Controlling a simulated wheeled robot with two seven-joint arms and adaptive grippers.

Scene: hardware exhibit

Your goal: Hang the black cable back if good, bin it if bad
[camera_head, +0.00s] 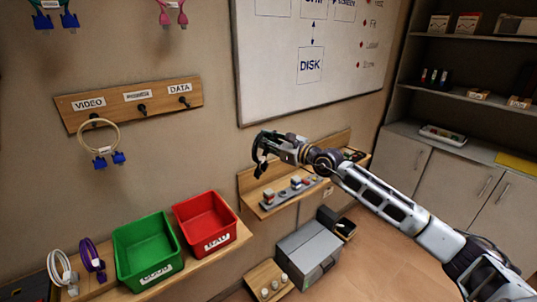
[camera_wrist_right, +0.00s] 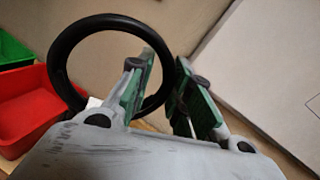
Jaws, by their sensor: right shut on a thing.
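My right gripper (camera_head: 268,148) is in the middle of the head view, in front of the wall. It is shut on the black cable (camera_head: 259,160), which hangs at the fingertips as a dark loop. In the right wrist view the cable (camera_wrist_right: 62,72) is a thick black ring passing by the fingers of the gripper (camera_wrist_right: 166,62). The cable's connectors and condition cannot be made out. The red bin (camera_head: 234,220) and the green bin (camera_head: 120,246) stand lower left, with labels that seem to read BAD and GOOD. My left gripper is not in view.
A hook board (camera_head: 70,117) has VIDEO, DATA and a blurred middle label. A cream cable (camera_head: 82,145) hangs under VIDEO; the other two hooks are bare. White (camera_head: 58,268) and purple cables (camera_head: 88,252) lie left of the bins. A grey test strip (camera_head: 275,203) lies below my gripper.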

